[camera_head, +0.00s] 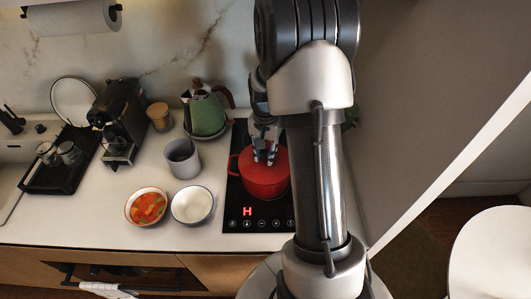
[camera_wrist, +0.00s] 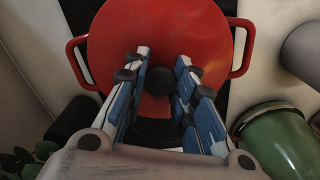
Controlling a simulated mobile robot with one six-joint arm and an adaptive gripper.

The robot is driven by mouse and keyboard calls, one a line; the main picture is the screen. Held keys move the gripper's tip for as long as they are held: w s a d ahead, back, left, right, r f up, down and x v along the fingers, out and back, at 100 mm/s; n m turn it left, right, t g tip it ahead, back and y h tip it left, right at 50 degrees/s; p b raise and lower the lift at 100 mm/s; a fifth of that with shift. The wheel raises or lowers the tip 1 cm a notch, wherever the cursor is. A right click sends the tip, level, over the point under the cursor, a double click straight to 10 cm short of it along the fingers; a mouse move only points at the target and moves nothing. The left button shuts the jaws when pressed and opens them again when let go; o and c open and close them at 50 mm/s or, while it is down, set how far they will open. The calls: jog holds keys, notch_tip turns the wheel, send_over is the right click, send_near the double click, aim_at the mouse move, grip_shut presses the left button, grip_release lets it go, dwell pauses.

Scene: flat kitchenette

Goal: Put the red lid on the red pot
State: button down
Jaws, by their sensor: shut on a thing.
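The red pot (camera_head: 264,187) stands on the black cooktop in the head view. In the wrist view its looped side handle (camera_wrist: 75,64) sticks out on the left, with another on the right. The round red lid (camera_wrist: 160,25) is over the pot opening and looks roughly centred and level. Whether it rests fully on the rim cannot be told. My gripper (camera_head: 265,155) points down over the lid. Its blue-and-white fingers (camera_wrist: 160,70) are shut on the lid's dark knob, one on each side. The pot's inside is hidden.
Left of the cooktop (camera_head: 240,215) are a grey cup (camera_head: 182,160), a white bowl (camera_head: 192,206), a bowl of vegetables (camera_head: 146,207) and a green kettle (camera_head: 206,112). A coffee machine (camera_head: 118,120) stands farther left. A tall panel (camera_head: 430,110) rises close on the right.

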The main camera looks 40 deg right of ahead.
aim_at(265, 153)
jog(key=shift+r, duration=0.1)
jog(key=shift+f, duration=0.25)
jog(key=c, duration=1.3)
grip_release()
notch_tip(265, 153, up, 13)
jog(key=p, duration=0.2)
jog(key=s+a+r+n+t, duration=0.2)
jog(key=s+a+r+n, duration=0.35)
jog(key=a+r, duration=0.55)
jog(key=s+a+n+t, duration=0.1)
jog(key=s+a+n, duration=0.1)
jog(key=s+a, duration=0.1)
jog(key=s+a+n, duration=0.2)
jog(key=s+a, duration=0.1)
jog(key=s, duration=0.3)
jog(key=s+a+r+n+t, duration=0.1)
jog(key=s+a+n, duration=0.1)
jog(key=s, duration=0.3)
jog(key=shift+a+r+n+t, duration=0.1)
jog(key=shift+a+n+t, duration=0.2)
jog(key=shift+a, duration=0.6)
